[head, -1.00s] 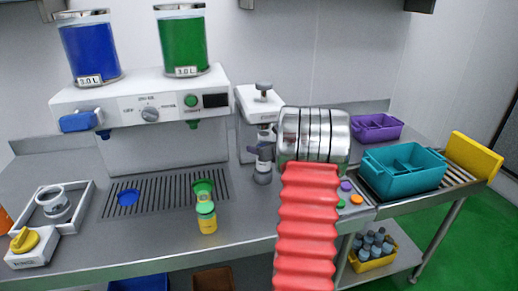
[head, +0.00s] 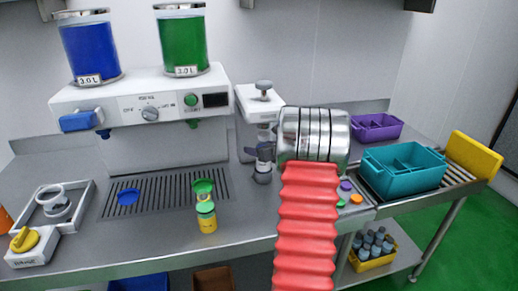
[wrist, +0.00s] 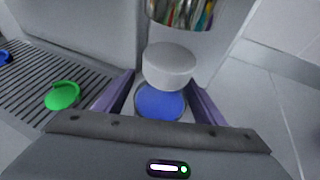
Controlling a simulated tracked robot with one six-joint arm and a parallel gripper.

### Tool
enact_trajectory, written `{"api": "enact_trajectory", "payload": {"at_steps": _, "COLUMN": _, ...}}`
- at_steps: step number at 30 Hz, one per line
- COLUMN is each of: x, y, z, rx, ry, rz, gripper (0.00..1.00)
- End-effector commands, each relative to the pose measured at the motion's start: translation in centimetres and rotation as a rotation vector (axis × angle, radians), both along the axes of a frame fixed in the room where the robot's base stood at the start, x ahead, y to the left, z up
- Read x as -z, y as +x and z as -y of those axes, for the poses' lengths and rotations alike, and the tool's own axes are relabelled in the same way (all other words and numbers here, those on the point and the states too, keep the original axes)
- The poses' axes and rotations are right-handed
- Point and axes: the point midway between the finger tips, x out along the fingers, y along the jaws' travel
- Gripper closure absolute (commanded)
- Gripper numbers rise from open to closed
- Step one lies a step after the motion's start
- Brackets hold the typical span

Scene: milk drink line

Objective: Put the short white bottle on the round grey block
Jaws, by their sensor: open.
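The short white bottle (wrist: 138,103) shows from above in the wrist view as a pale round rim around a blue top. It is between the two purple fingers of my gripper (wrist: 160,106), which are open, with a gap on either side. In the head view my gripper (head: 262,152) is small and dark below the press. The bottle seems to stand on the round grey block (head: 262,178) there, though the contact is too small to see clearly. The block is hidden under the bottle in the wrist view.
A pale press head (wrist: 168,66) hangs close above the bottle. A yellow bottle (head: 207,222) with a green lid stands on the counter, left of the block. A red ribbed arm cover and metal drum, mine, fill the right middle. A teal crate (head: 405,180) stands further right.

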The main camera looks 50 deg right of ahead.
Motion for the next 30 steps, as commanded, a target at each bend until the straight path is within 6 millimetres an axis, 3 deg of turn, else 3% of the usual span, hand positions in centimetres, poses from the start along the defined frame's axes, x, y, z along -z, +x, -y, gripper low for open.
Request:
{"api": "enact_trajectory", "payload": {"at_steps": 8, "x": -1.0, "y": -1.7, "z": -0.4, "rx": 0.002, "ry": -0.001, "rz": 0.001, "gripper": 0.36}}
{"api": "enact_trajectory", "payload": {"at_steps": 24, "x": -4.1, "y": -9.1, "z": -2.6, "rx": 0.003, "ry": -0.001, "rz": 0.001, "gripper": 0.36}}
{"api": "enact_trajectory", "payload": {"at_steps": 30, "x": -4.7, "y": -10.5, "z": -3.1, "rx": 0.001, "ry": -0.001, "rz": 0.001, "gripper": 0.36}}
